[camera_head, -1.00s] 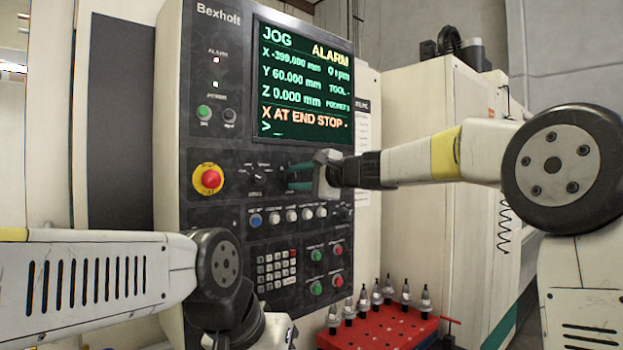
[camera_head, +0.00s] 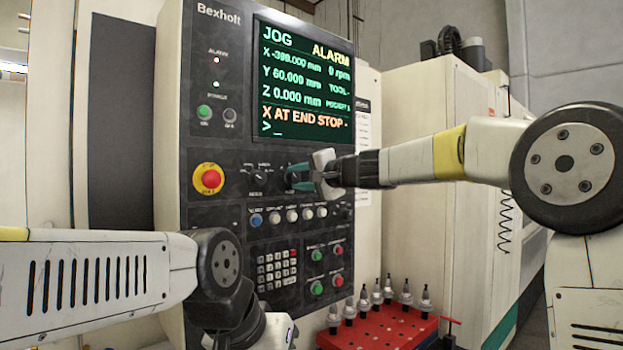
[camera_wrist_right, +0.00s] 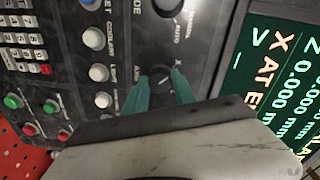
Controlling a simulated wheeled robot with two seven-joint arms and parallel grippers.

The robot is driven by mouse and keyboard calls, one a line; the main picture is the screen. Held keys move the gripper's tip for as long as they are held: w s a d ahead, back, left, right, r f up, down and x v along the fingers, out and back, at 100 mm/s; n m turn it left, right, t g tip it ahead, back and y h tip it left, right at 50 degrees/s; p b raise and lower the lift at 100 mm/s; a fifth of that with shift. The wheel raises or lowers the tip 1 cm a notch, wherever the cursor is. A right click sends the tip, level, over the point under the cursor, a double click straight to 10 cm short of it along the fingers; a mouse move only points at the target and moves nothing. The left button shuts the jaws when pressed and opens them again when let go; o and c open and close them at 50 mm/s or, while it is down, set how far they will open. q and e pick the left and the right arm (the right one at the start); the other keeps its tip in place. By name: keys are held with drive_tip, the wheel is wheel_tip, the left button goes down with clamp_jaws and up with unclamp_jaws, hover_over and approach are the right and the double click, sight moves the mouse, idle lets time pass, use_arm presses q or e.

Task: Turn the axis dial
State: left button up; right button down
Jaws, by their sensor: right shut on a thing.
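The axis dial (camera_wrist_right: 161,78) is a dark round knob with a pale pointer mark, on the black control panel (camera_head: 230,240). In the right wrist view it sits between the two teal fingers of my right gripper (camera_wrist_right: 160,92), which is shut on it. In the head view my right gripper (camera_head: 296,177) reaches the panel from the right and hides the dial. The screen (camera_head: 304,85) reads JOG, ALARM, X -399.000 mm and X AT END STOP. My left arm is at the lower left; its gripper is out of view.
A mode dial (camera_head: 258,174) is left of the axis dial, and a red emergency stop (camera_head: 208,179) on yellow is further left. A row of buttons (camera_head: 291,215) lies below. A red tray (camera_head: 375,332) of tool holders stands at the lower right.

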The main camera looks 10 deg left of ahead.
drive_tip(key=shift+f, duration=0.1)
drive_tip(key=c, duration=1)
unclamp_jaws()
drive_tip(key=shift+c, duration=0.2)
drive_tip(key=v, duration=0.7)
drive_tip(key=shift+s+d, duration=0.25)
drive_tip(key=shift+d, duration=0.1)
